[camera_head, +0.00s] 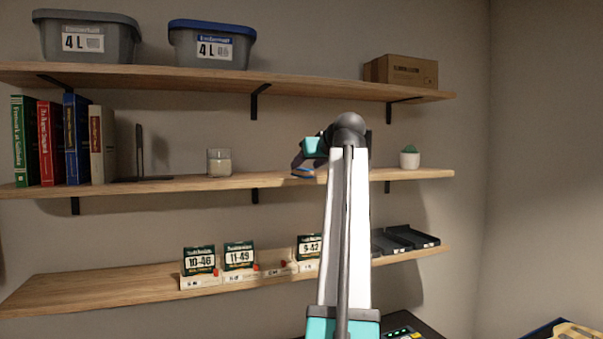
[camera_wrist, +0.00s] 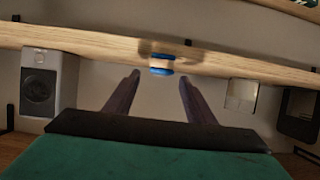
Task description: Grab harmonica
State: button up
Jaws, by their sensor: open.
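A small blue-edged object, seemingly the harmonica (camera_head: 303,173), lies at the front edge of the middle shelf (camera_head: 240,184). It also shows in the wrist view (camera_wrist: 161,65), against the shelf edge and between the lines of my two fingers. My gripper (camera_head: 298,162) is at the middle shelf, just above and beside the harmonica in the head view. In the wrist view my gripper (camera_wrist: 159,78) is open, its dark fingers apart with nothing between them. The harmonica appears just beyond the fingertips. My arm and wrist hide part of the shelf behind them.
The middle shelf also holds books (camera_head: 52,140), a black bookend (camera_head: 140,153), a candle jar (camera_head: 219,162) and a potted plant (camera_head: 409,157). Bins (camera_head: 211,46) and a cardboard box (camera_head: 401,71) stand on the upper shelf. String packs (camera_head: 200,268) and black trays (camera_head: 405,240) are below.

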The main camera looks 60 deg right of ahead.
jog(key=shift+w+d, duration=0.1)
jog(key=shift+p+x, duration=1.15)
jog(key=shift+x, duration=0.1)
jog(key=shift+p+x, duration=0.45)
jog(key=shift+x, duration=0.8)
jog(key=c, duration=1.2)
jog(key=shift+d+r, duration=0.1)
